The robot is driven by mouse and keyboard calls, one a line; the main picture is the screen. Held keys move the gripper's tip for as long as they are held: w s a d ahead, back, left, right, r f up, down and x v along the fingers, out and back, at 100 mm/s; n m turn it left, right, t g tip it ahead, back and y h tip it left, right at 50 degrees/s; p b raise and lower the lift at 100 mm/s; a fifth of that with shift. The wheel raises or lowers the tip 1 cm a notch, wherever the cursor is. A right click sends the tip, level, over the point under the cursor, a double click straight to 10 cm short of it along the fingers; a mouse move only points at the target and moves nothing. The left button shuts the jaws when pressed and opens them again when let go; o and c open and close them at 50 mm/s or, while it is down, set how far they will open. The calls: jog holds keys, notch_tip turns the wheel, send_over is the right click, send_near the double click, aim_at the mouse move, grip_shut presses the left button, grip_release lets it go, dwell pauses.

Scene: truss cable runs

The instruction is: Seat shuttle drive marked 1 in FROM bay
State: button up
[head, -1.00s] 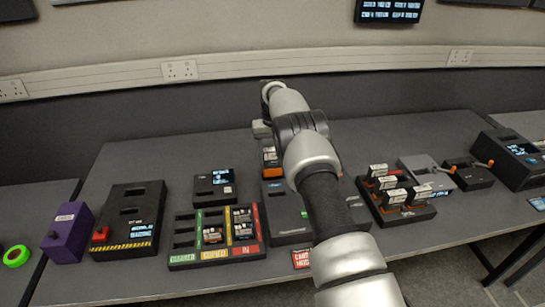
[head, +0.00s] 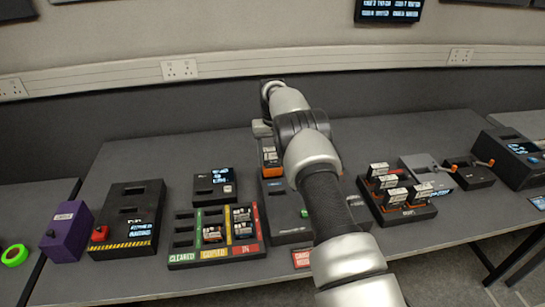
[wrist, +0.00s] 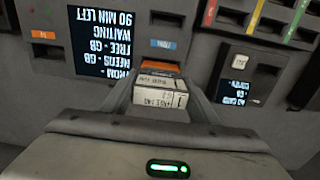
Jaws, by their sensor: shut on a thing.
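My gripper (wrist: 162,80) is shut on a drive (wrist: 160,92) with a white label and an orange end. The drive also shows in the head view (head: 269,157), below my wrist. The number on its label is not readable. In the wrist view the dark dock (wrist: 110,12) has a lit screen reading upside down, with FROM, NEEDS, FREE, WAITING and 90 MIN LEFT. A blue tag (wrist: 165,43) on the dock lies just beyond the drive, and a dark slot (wrist: 165,18) lies past it. Whether the drive's orange end touches the dock or enters a bay cannot be told.
A rack (head: 408,215) with several white-labelled drives stands right of my arm. A tray with green, yellow and red strips (head: 180,258) and a small screen unit (head: 214,188) stand to the left. My arm hides part of the dock. Further left are a hazard-striped box (head: 127,220) and a purple box (head: 67,232).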

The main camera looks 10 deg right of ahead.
aim_at(273, 149)
jog(key=shift+f+b, duration=1.6)
jog(key=shift+f, duration=0.4)
dwell(1.7)
jog(key=o, duration=1.7)
jog(key=shift+r, duration=0.1)
jog(key=shift+r+p, duration=1.95)
jog(key=shift+r, duration=1.7)
